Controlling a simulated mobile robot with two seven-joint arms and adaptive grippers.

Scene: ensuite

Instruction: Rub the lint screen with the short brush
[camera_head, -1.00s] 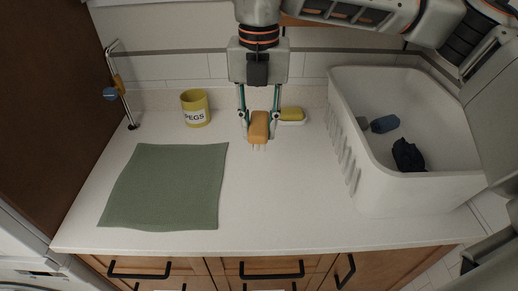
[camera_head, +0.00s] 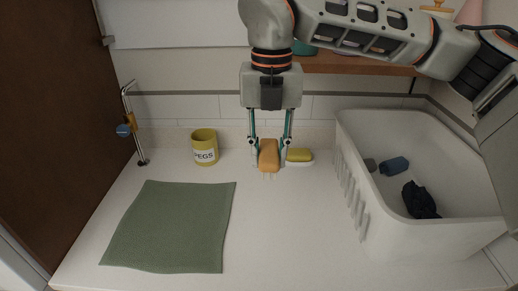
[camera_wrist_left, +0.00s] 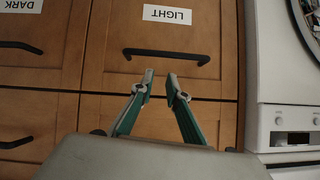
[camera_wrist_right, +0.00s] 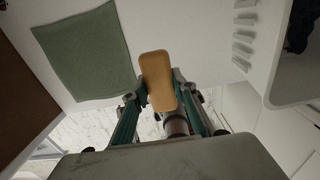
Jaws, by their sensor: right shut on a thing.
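The short brush (camera_head: 269,154) has an orange-tan block with pale bristles pointing down. My right gripper (camera_head: 269,146) is shut on it, near the back of the white counter; whether the bristles touch the counter is unclear. The block (camera_wrist_right: 158,80) also fills the space between the fingers in the right wrist view. My left gripper (camera_wrist_left: 160,78) is open and empty in front of wooden drawers, in the left wrist view only. I cannot make out a lint screen in any view.
A yellow soap dish (camera_head: 299,156) stands close beside the brush, right. A yellow PEGS cup (camera_head: 205,147) and a green cloth (camera_head: 170,225) are left. A white basin (camera_head: 365,205) holds dark and blue items. The front middle counter is clear.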

